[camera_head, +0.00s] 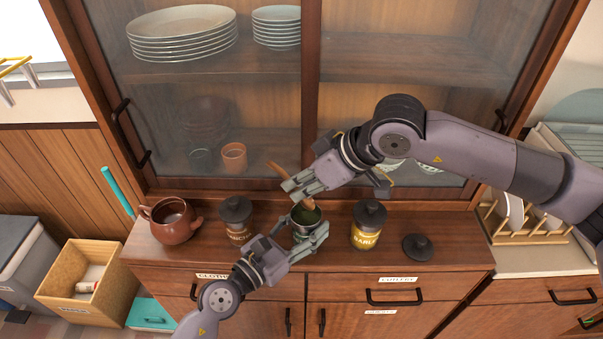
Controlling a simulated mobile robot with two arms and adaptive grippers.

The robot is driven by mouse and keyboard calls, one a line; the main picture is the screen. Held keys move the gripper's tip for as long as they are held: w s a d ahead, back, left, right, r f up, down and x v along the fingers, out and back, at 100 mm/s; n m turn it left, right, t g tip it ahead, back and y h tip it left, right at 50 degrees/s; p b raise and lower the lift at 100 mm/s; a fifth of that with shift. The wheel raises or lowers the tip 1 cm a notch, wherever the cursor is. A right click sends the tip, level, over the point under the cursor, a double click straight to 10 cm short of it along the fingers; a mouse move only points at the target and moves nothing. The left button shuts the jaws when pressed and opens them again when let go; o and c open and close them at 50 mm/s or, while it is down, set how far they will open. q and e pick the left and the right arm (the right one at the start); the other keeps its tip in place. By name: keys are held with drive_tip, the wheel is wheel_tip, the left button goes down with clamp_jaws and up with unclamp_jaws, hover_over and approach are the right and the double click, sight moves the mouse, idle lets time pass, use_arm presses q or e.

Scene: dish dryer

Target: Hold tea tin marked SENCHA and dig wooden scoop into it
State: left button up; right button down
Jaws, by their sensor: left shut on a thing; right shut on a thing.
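The open tea tin (306,217) stands at the middle of the wooden counter with green tea inside; its label is hidden by my fingers. My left gripper (302,232) is shut around the tin from the front. My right gripper (291,188) is shut on the wooden scoop (275,167) above the tin. The scoop's handle sticks out up and left of the fingers. Its lower end (309,203) is at the tin's mouth, over or in the tea; I cannot tell how deep.
A lidded dark tin (238,218) and a brown teapot (172,220) stand left of the tin. A lidded yellow-labelled tin (368,228) stands right, then a loose black lid (417,247). Glass cabinet doors (400,60) rise behind. A dish rack (530,228) is at far right.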

sight(308, 203)
drive_tip(key=shift+f, duration=2.75)
use_arm(q)
drive_tip(key=shift+s+d, duration=0.1)
drive_tip(key=shift+d, duration=0.05)
use_arm(e)
drive_tip(key=shift+s+d+f, duration=0.1)
drive_tip(key=shift+s+f, duration=0.05)
drive_tip(key=shift+f, duration=0.1)
drive_tip(key=shift+r, duration=0.1)
drive_tip(key=shift+r, duration=3.15)
